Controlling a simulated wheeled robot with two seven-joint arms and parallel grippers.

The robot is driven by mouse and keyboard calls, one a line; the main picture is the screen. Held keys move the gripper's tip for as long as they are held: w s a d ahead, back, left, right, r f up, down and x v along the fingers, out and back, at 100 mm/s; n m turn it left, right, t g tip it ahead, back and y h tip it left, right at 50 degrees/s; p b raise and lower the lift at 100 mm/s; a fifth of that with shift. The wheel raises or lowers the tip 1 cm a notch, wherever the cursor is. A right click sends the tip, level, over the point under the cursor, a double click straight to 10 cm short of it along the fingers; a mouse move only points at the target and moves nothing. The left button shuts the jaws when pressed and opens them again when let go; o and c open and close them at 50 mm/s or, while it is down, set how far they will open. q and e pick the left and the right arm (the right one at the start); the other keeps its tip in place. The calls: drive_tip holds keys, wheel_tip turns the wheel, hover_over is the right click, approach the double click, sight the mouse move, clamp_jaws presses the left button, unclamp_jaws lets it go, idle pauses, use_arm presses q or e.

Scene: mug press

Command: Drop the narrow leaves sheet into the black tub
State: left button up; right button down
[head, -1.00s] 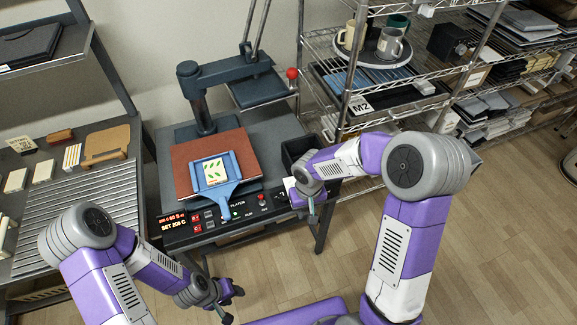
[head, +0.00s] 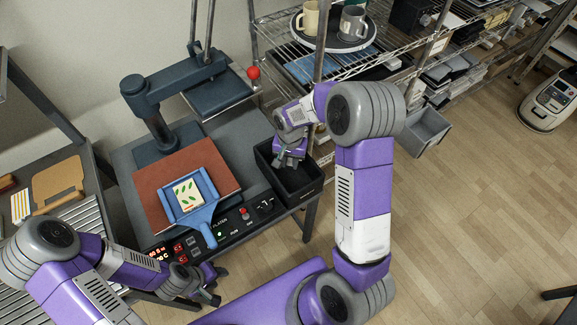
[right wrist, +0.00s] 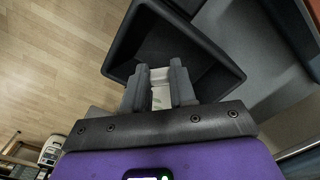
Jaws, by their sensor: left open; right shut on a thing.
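My right gripper (head: 290,162) is over the black tub (head: 309,194), pointing down toward its opening. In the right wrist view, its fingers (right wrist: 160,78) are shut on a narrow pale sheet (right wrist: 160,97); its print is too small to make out. The black tub fills the space behind the fingers there (right wrist: 213,42) and its inside looks empty. A white sheet with green leaves (head: 187,193) lies in the blue frame (head: 203,220) on the brown press pad. My left gripper (head: 211,287) is open and empty, low in front of the press table.
The press (head: 157,95) stands behind the pad, its platen swung aside. A wire rack with a tray of mugs (head: 345,42) stands behind the tub. A grey bin (head: 428,128) is on the floor at right. Open floor lies to the right.

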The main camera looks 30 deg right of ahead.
wheel_tip(320, 180, down, 6)
drive_tip(key=b, duration=0.4)
drive_tip(key=shift+w, duration=0.1)
drive_tip(key=c, duration=0.8)
unclamp_jaws()
drive_tip(key=shift+r, duration=0.1)
wheel_tip(320, 180, up, 8)
drive_tip(key=shift+f+p, duration=0.25)
drive_tip(key=shift+p, duration=0.65)
